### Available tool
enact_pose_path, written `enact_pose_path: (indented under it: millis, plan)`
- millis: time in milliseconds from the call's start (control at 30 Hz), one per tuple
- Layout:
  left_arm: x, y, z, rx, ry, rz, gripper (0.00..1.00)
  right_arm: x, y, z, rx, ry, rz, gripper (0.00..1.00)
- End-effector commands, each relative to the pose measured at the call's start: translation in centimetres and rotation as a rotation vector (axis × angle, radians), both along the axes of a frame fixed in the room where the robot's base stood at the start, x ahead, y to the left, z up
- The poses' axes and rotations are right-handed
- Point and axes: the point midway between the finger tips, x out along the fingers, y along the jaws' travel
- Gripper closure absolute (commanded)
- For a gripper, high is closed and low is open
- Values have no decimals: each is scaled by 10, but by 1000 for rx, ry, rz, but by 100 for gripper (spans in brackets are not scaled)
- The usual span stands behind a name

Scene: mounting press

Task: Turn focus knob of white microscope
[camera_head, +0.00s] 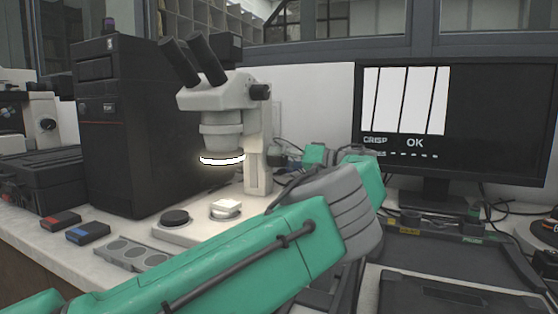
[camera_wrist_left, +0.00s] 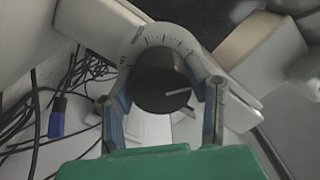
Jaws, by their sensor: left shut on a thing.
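The white microscope (camera_head: 222,105) stands on the bench left of centre in the head view, with black eyepieces and a lit ring under its head. Its black focus knob (camera_wrist_left: 163,82), with a white pointer line and a graduated pale dial behind it, fills the middle of the left wrist view. My left gripper (camera_wrist_left: 165,95) has one finger on each side of the knob and is shut on it. My right gripper is not in view.
A black computer tower (camera_head: 115,120) stands behind and left of the microscope. A monitor (camera_head: 455,120) reading OK stands at the right. Black trays (camera_head: 440,290) lie at front right. Cables (camera_wrist_left: 45,125) and a blue plug (camera_wrist_left: 57,117) hang left of the knob.

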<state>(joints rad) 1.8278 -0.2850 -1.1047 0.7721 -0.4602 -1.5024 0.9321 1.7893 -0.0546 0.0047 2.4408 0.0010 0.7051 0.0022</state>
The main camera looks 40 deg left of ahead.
Motion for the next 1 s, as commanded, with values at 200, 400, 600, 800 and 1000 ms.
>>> enact_pose_path:
  millis: [200, 400, 600, 800, 1000]
  plan:
    - [1, -2, -8, -13, 5, -3, 85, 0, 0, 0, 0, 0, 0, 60]
    - [0, -1, -5, -9, 3, -3, 36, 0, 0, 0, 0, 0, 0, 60]
    - [0, -2, -2, -6, 0, -2, 36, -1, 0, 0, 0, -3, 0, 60]
    - [9, -22, -3, -5, 0, -5, 36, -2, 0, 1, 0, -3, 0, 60]
    - [21, -52, -4, -6, 1, -5, 36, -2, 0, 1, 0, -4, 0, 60]
